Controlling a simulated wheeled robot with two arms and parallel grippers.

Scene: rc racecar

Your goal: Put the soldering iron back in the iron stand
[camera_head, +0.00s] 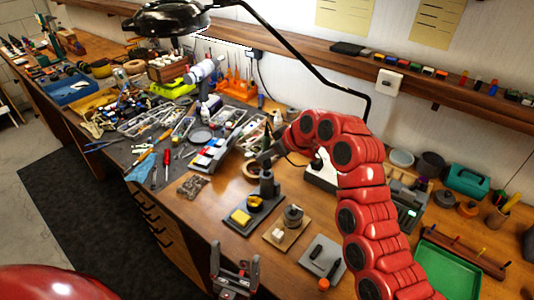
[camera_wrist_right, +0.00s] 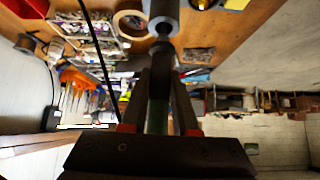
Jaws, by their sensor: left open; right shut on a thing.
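The iron stand (camera_head: 264,207) stands on the wooden bench, a dark base with an upright grey holder (camera_head: 267,184) and a yellow sponge (camera_head: 240,216). My right gripper (camera_head: 268,157) is just above the holder, shut on the soldering iron. In the right wrist view the iron's dark handle (camera_wrist_right: 158,112) lies between the fingers, in line with a grey cylinder (camera_wrist_right: 163,18) that looks like the holder. I cannot tell how far the iron is inside it. My left gripper (camera_head: 235,270) is open and empty, low in front of the bench.
A small wooden block with a grey pot (camera_head: 292,215) stands right of the stand. A roll of tape (camera_head: 251,169) lies behind it. A dark mat with tools and trays (camera_head: 205,130) fills the left. A green tray (camera_head: 450,275) is at the right. A lamp arm hangs overhead.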

